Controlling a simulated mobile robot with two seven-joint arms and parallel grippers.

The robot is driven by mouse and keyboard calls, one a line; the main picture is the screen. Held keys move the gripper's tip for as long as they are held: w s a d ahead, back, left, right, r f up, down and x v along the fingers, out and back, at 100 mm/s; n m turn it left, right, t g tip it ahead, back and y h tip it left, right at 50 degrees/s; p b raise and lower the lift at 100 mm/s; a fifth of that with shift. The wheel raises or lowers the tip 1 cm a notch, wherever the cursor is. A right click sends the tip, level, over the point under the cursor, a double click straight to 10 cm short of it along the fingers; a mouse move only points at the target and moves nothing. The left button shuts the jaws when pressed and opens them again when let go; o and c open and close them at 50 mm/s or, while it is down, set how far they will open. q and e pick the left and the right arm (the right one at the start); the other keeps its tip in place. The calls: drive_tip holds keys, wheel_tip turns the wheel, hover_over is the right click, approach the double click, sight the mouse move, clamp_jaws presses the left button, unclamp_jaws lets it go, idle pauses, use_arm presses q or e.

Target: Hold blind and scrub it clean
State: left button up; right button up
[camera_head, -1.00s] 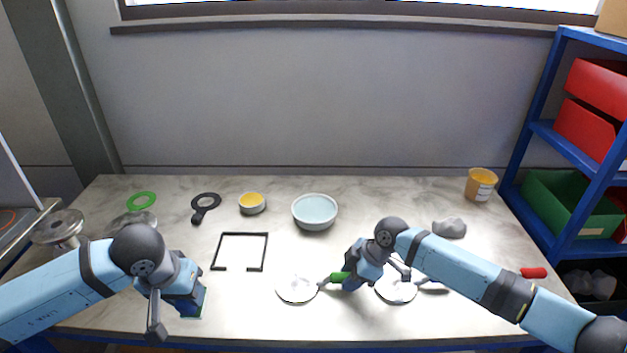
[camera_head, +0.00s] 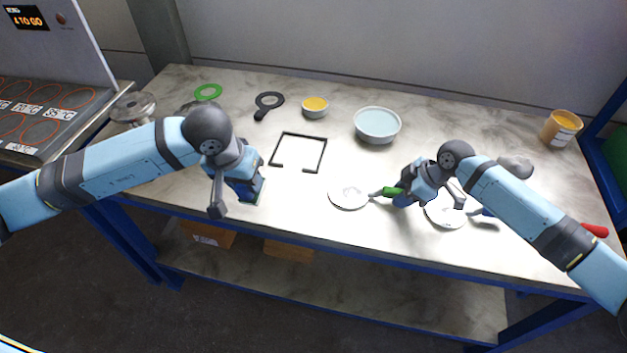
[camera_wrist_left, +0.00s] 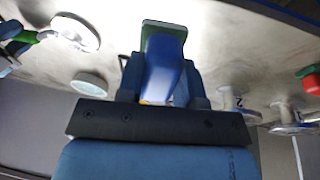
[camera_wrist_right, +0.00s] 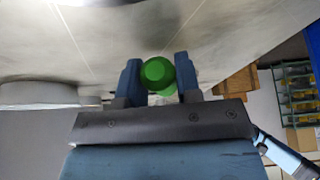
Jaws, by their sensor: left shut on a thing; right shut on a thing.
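My left gripper (camera_head: 240,190) is shut on a blue scrubber (camera_wrist_left: 166,70) with a green and pale pad (camera_wrist_left: 163,28); the pad's edge also shows in the head view (camera_head: 260,187), at or just above the table's left front part. My right gripper (camera_head: 405,195) is shut on a green handle (camera_wrist_right: 157,72); its thin grey end (camera_head: 376,194) points left to a white disc (camera_head: 348,194). Whether it touches the disc is unclear. A second white disc (camera_head: 445,212) is partly behind my right arm. A dark round paddle (camera_head: 268,104) lies at the back. I cannot tell which piece is the blind.
A black open frame (camera_head: 299,151) lies mid-table. A green ring (camera_head: 208,91), yellow-filled bowl (camera_head: 315,107), blue-white bowl (camera_head: 376,125) and orange-yellow tub (camera_head: 561,128) stand behind. Flanged metal vessels (camera_head: 133,108) are far left, beside a hotplate (camera_head: 38,118). A red handle (camera_head: 594,230) lies right.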

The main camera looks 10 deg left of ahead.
use_arm(q)
drive_tip(key=shift+d, duration=0.1)
drive_tip(key=w+d+r+g, duration=0.1)
drive_tip(key=w+d, duration=0.2)
drive_tip(key=d, duration=0.4)
drive_tip(key=w+d+r+g+y, duration=0.1)
drive_tip(key=w+d, duration=0.2)
drive_tip(key=d, duration=0.3)
drive_tip(key=w+d+r, duration=0.1)
drive_tip(key=w+d, duration=0.3)
drive_tip(key=d, duration=0.3)
drive_tip(key=shift+s+f, duration=0.15)
drive_tip(key=shift+f, duration=1.05)
drive_tip(key=shift+s+f, duration=0.1)
drive_tip(key=shift+f, duration=1.1)
drive_tip(key=shift+r, duration=0.5)
